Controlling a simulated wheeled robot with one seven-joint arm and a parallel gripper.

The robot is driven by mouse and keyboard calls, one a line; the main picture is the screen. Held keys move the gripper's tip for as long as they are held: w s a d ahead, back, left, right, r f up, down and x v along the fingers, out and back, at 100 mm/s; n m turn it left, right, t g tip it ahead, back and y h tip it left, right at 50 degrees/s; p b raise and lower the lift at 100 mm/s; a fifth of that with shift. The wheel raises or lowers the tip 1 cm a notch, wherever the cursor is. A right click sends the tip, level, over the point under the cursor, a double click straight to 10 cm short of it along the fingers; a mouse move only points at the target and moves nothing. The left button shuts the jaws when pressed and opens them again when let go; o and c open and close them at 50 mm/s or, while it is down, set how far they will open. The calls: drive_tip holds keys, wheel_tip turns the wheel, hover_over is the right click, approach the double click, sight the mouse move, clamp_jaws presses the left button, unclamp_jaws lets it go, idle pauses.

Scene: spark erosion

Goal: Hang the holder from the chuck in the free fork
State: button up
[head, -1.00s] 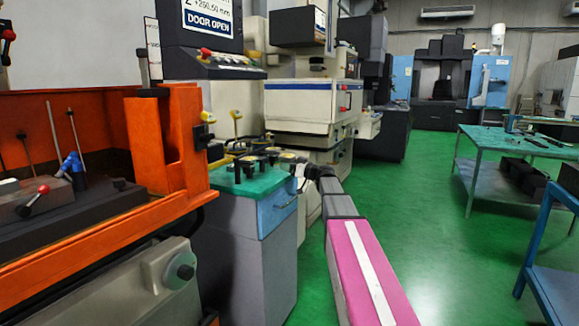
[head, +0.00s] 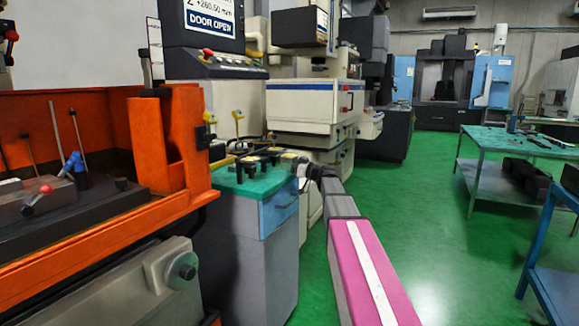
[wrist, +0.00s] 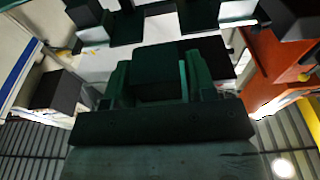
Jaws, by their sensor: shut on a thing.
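My gripper (wrist: 155,78) is shut on a black block-shaped holder (wrist: 158,72), which sits between its two greenish fingers in the wrist view. In the head view my arm reaches to the green-topped cabinet (head: 240,186), and my fingers are too small and covered to make out there. Several dark holders with yellowish tops (head: 250,161) stand at the back of the cabinet top. I cannot tell the chuck or the free fork apart from the parts around them.
The orange machine tank (head: 165,140) stands close on the left of the cabinet. A cream machine (head: 300,105) stands behind it. A green-topped table (head: 500,145) and a blue-framed stand (head: 540,250) are on the right. The green floor between is clear.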

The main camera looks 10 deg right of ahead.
drive_tip(key=shift+w+a, duration=0.1)
drive_tip(key=shift+f+x, duration=0.15)
drive_tip(key=shift+x, duration=0.85)
drive_tip(key=shift+f+x, duration=0.15)
drive_tip(key=shift+x, duration=0.85)
drive_tip(key=shift+w+a, duration=0.15)
drive_tip(key=shift+a, duration=0.05)
